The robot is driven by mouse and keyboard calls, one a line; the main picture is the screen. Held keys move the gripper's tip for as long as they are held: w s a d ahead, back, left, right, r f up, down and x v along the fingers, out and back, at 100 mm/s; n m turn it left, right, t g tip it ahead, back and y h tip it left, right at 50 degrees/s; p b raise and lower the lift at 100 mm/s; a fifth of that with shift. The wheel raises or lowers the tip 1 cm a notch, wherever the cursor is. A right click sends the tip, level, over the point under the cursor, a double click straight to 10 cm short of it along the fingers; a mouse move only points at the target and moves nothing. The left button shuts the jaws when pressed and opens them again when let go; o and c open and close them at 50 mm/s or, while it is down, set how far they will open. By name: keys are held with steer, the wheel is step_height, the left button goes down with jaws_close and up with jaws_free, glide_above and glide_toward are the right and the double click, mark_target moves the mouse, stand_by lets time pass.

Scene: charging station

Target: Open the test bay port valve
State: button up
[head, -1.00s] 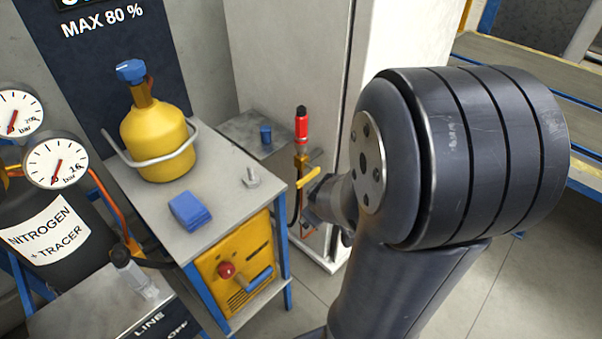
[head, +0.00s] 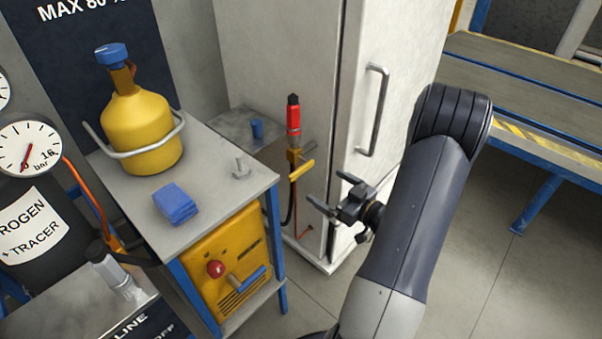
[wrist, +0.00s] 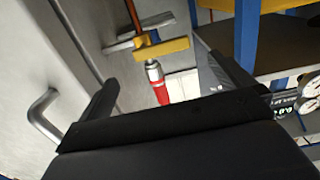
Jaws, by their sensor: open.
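The port valve has a yellow lever handle (head: 302,170) on a small brass body (head: 294,156), with a red fitting (head: 293,118) standing upright above it, in front of the pale cabinet. My gripper (head: 333,191) is open and empty, just right of the yellow handle and slightly lower in the head view. Its fingers point toward the valve and appear apart from it. In the wrist view the yellow handle (wrist: 162,49) lies ahead between the two fingers, with the red fitting (wrist: 161,94) below it; the near gripper body hides the lower part of that view.
A tall pale cabinet (head: 270,60) with a bar handle (head: 374,110) stands behind the valve. Left is a grey cart top (head: 215,205) with a yellow cylinder (head: 143,130) and blue cloth (head: 175,203). A bench (head: 510,95) is at right. Floor between is clear.

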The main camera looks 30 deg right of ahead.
mark_target(303, 171)
steer(key=x, duration=1)
steer(key=shift+w+a+r, duration=0.1)
steer(key=shift+w+r, duration=0.1)
steer(key=c, duration=1.2)
